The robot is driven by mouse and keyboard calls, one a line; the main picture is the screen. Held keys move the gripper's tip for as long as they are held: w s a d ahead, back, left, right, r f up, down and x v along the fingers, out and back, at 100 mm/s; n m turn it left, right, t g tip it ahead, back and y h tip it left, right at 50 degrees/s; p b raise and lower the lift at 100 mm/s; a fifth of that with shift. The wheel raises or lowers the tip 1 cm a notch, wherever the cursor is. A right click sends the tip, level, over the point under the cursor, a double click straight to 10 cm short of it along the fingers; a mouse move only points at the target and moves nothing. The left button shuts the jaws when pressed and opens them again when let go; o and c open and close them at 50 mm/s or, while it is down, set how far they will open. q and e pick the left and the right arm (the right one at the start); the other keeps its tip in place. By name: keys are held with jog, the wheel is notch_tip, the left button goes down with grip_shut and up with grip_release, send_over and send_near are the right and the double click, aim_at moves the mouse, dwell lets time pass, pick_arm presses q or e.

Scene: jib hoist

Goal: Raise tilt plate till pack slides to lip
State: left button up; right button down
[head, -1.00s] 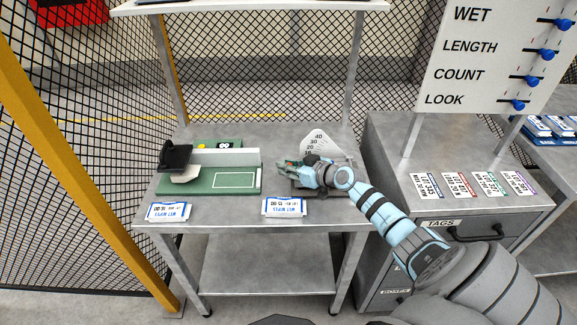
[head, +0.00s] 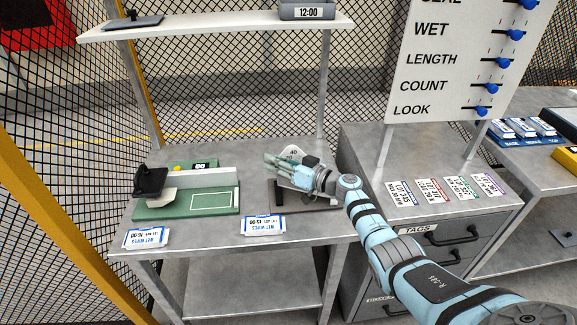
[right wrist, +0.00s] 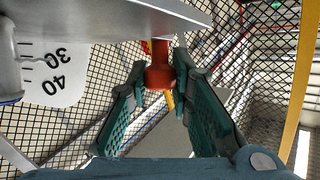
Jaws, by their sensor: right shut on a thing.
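The tilt plate (right wrist: 130,18) is a grey slab across the top of the right wrist view, slanted there. A red-orange knob (right wrist: 158,74) sits at its edge, between the fingers of my right gripper (right wrist: 165,100). The head view shows my right gripper (head: 280,167) shut at the tilt rig, above its dark base (head: 283,203). The white angle scale (head: 291,151) stands behind; its 30 and 40 marks show in the wrist view (right wrist: 52,75). My gripper hides most of the plate in the head view. I see no pack on it. My left gripper is out of view.
Two wet-wipes packs or cards (head: 147,238) (head: 264,225) lie along the table's front edge. A green board (head: 190,205) with a white fence and black clamp stands left. A drawer cabinet (head: 430,215) with cards and a slider board (head: 455,60) stands right.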

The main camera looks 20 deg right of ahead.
jog(key=c, duration=1.7)
grip_release()
jog(key=shift+d, duration=0.1)
jog(key=shift+s+d, duration=0.2)
jog(key=shift+s, duration=0.15)
jog(key=v, duration=1.1)
